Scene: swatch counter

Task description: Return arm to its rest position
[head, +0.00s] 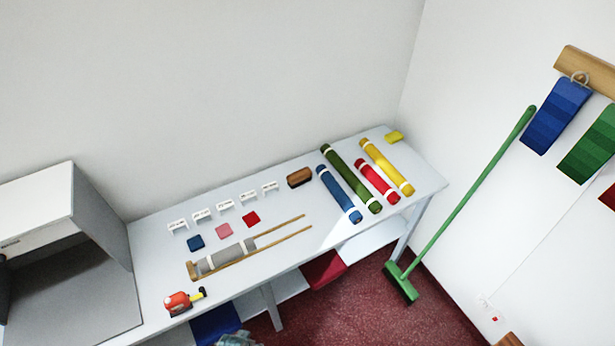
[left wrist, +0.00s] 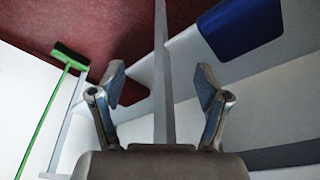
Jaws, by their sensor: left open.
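My left gripper (left wrist: 160,80) shows in the left wrist view with its two fingers spread wide apart and nothing between them. It is below the level of the counter top, facing a grey table leg (left wrist: 162,60) and the lower shelf, with a blue bin (left wrist: 240,27) to the upper right. In the head view, a small grey-teal shape at the bottom edge looks like part of this gripper, beside the blue bin (head: 212,325); its fingers are not clear there. My right gripper is in neither view.
The white counter (head: 330,235) holds several fabric rolls, swatches, white label stands, a brush, a grey roll on sticks and a red tape tool (head: 178,302). A grey open-fronted box (head: 102,225) stands at left. A green broom (head: 465,210) leans right. Red floor lies below.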

